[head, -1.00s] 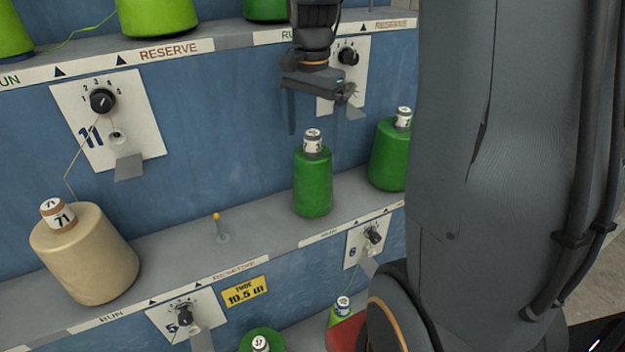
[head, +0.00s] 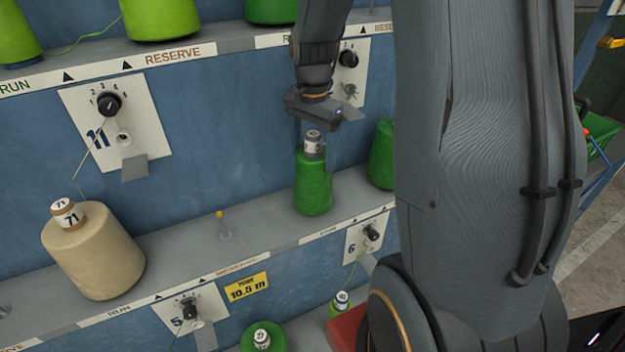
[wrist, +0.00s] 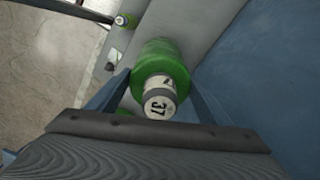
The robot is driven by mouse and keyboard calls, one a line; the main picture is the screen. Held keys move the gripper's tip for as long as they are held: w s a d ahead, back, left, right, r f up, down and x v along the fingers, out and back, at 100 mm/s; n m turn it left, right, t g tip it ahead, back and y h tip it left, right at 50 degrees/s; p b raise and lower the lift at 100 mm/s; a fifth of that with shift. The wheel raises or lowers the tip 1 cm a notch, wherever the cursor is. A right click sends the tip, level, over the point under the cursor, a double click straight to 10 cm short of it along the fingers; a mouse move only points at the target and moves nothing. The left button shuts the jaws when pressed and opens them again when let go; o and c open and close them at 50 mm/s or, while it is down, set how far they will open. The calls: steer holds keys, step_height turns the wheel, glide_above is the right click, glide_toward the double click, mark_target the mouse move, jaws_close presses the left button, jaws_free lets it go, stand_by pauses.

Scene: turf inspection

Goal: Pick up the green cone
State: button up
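A dark green yarn cone (head: 313,185) with a white and grey numbered top stands upright on the middle shelf (head: 262,217). My gripper (head: 316,142) is above it, fingers pointing down on either side of the cone's top. In the wrist view the green cone (wrist: 163,62) shows its top marked 37 between my two open fingers (wrist: 160,96). The fingers stand apart from the top, with gaps on both sides. A second green cone (head: 382,155) stands to the right on the same shelf, partly hidden by my arm.
A beige cone (head: 93,252) marked 71 and an orange-tipped peg (head: 221,224) stand to the left on this shelf. A blue panel (head: 225,125) rises behind, with a dial plate (head: 347,72) near my gripper. Light green cones (head: 158,18) stand on the shelf above.

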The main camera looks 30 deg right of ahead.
steer(key=c, duration=1.3)
